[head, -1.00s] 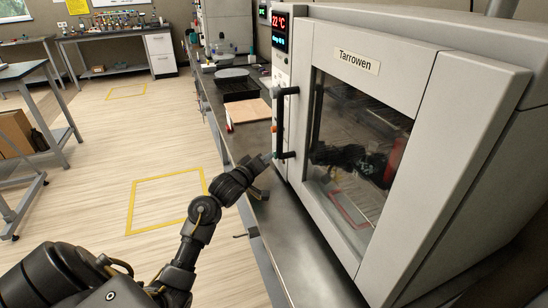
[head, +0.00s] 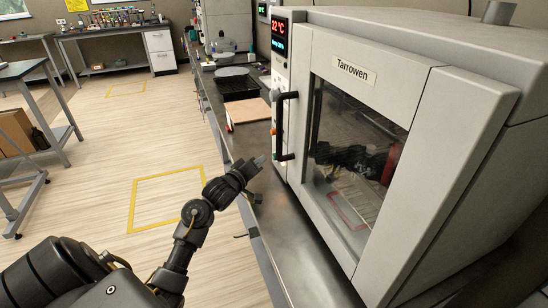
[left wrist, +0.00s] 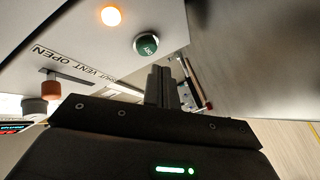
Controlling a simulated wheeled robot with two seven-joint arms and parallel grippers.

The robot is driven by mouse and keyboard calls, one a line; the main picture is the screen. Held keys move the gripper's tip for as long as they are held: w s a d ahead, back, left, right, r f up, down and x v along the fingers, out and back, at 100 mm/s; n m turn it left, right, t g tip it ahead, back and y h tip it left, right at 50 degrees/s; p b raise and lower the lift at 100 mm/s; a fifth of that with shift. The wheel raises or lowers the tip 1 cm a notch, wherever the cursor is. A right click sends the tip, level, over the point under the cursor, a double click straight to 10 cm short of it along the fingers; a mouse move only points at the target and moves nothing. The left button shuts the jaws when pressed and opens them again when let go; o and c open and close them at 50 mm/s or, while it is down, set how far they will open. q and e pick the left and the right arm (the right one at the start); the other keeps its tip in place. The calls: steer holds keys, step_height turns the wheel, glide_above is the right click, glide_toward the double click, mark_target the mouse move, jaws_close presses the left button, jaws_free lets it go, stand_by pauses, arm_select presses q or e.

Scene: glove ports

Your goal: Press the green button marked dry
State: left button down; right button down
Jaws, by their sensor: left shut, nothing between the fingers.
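The green button (left wrist: 147,44) is round, dark green with small white lettering, and sits in a metal ring on the pale panel in the left wrist view. I cannot pick it out in the head view. My left gripper (head: 261,160) is shut and empty, beside the lower front corner of the Tarrowen cabinet (head: 415,62). In the left wrist view its closed fingers (left wrist: 162,86) are just below the green button in the picture, with a gap visible between them. My right gripper is not in view.
A glowing orange lamp (left wrist: 111,15) is near the button. An orange-brown knob (left wrist: 50,88) stands by the "SHUT VENT OPEN" lettering. The black door handle (head: 281,125) sticks out near my left gripper. A wooden board (head: 248,110) lies on the bench behind.

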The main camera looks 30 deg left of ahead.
arm_select(q)
steer(key=s+a+p, duration=0.2)
steer(key=s, duration=0.1)
steer(key=shift+s+a+r+p, duration=0.15)
steer(key=shift+r+p, duration=0.05)
steer(key=shift+p, duration=0.2)
steer(key=shift+s+a+f+p, duration=0.15)
steer(key=shift+s+a+p, duration=0.2)
steer(key=shift+s, duration=0.15)
